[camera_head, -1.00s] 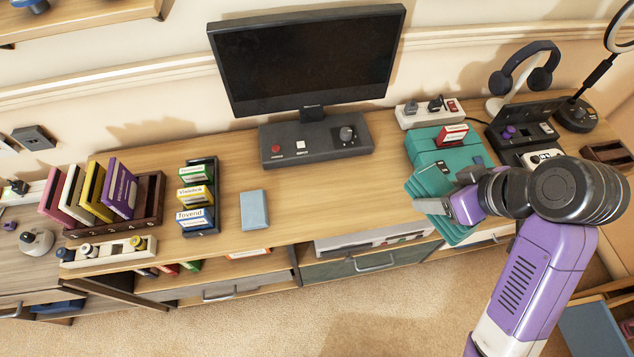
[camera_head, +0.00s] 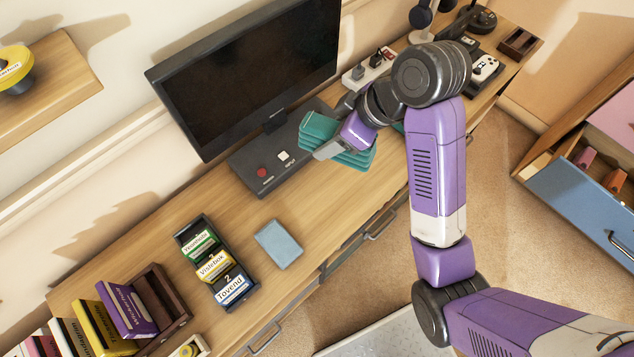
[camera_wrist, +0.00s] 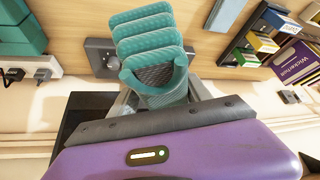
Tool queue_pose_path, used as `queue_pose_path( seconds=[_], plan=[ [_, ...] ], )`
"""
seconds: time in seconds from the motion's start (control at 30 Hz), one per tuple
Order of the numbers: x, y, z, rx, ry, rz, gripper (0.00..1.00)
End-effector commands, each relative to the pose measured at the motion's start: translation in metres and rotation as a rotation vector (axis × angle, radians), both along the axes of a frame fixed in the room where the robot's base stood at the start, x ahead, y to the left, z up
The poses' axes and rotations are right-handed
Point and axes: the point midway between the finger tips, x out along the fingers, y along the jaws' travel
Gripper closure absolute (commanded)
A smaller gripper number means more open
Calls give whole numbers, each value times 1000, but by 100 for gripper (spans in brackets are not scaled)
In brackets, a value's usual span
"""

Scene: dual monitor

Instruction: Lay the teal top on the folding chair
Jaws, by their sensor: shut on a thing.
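The teal top (camera_head: 350,158) is a folded, layered bundle held above the desk, in front of the monitor. My gripper (camera_head: 335,143) is shut on it. In the wrist view, the teal top (camera_wrist: 150,42) fans out in several folds beyond the fingers, with one edge pinched between them (camera_wrist: 160,92). No folding chair can be made out in these frames.
The desk (camera_head: 330,215) holds a monitor (camera_head: 250,75), a control box (camera_head: 262,165), a card rack (camera_head: 215,262) and a light-blue box (camera_head: 278,244). Other teal items (camera_wrist: 20,30) lie on the desk. An open blue drawer (camera_head: 580,205) is at right, beyond bare carpet (camera_head: 495,190).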

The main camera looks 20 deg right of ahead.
Motion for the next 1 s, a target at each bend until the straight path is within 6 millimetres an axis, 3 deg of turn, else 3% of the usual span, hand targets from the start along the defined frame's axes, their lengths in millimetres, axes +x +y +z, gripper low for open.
queue_pose_path(
  seconds=[0.03, 0.5, 0.77, 1.0],
  plan=[
    [-1, 0, -20, 1, 5, 0, 90],
    [-1, 0, -123, 1, 5, 0, 90],
    [-1, 0, -145, 1, 2, 0, 90],
    [-1, 0, -178, 0, 3, 0, 90]
  ],
)
